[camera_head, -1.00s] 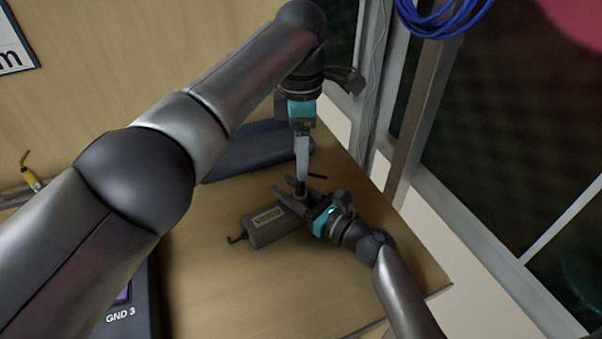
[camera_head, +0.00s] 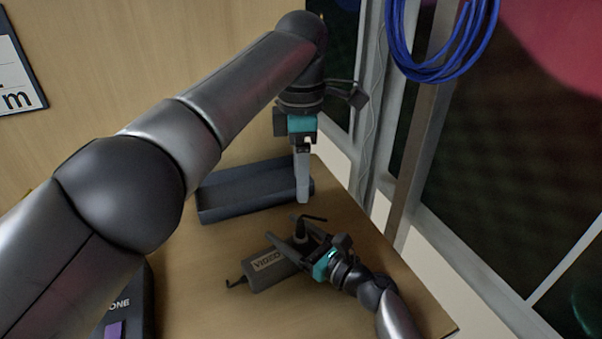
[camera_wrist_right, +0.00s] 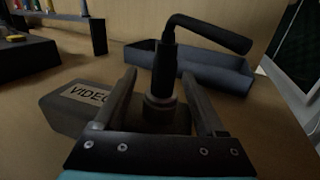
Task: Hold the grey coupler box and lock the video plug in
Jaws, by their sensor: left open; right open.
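The grey coupler box (camera_head: 265,282), labelled VIDEO, lies on the table. It also shows in the right wrist view (camera_wrist_right: 62,122). The black video plug (camera_wrist_right: 164,72) stands upright at the box's right end, over a round grey collar (camera_wrist_right: 160,108), its top bent off to the right. In the head view the plug (camera_head: 302,231) is small, and whether it is locked cannot be told. My right gripper (camera_wrist_right: 160,72) is open, with one finger on each side of the plug and collar; contact is unclear. My left gripper (camera_head: 302,198) is open, pointing down above the plug, apart from it.
A dark blue-grey tray (camera_head: 212,213) lies behind the plug. A dark box (camera_head: 135,305) stands at the lower left. Blue cable coils (camera_head: 400,55) hang by the window at right. The table's right edge runs close beside my right arm.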

